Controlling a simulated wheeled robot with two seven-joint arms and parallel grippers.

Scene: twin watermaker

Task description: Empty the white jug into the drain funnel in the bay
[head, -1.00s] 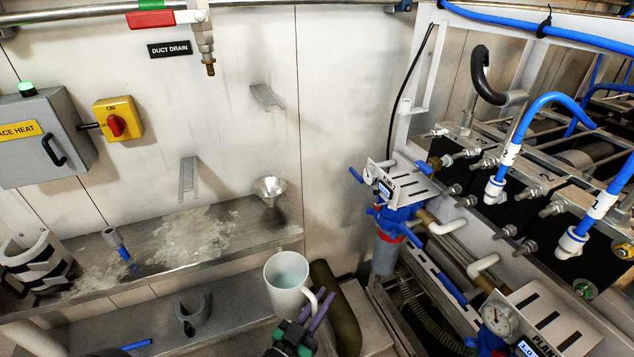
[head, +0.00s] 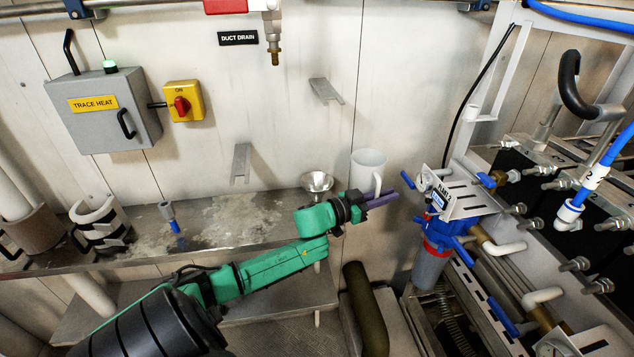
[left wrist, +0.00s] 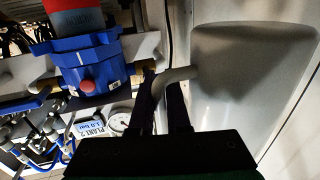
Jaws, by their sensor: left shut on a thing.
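My left gripper (head: 380,200) is shut on the handle of the white jug (head: 366,168). It holds the jug upright in the air, close to the back wall. In the left wrist view the jug (left wrist: 245,85) fills the right side, with its handle between the fingers (left wrist: 168,110). The jug's inside is hidden from here. The metal drain funnel (head: 317,181) stands at the shelf's back right, just left of the jug and apart from it. My right gripper is not in view.
A blue filter housing with a gauge plate (head: 462,197) stands close to the right of the jug. The shelf (head: 225,222) has pale stains. A wall bracket (head: 325,91) sits above the funnel.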

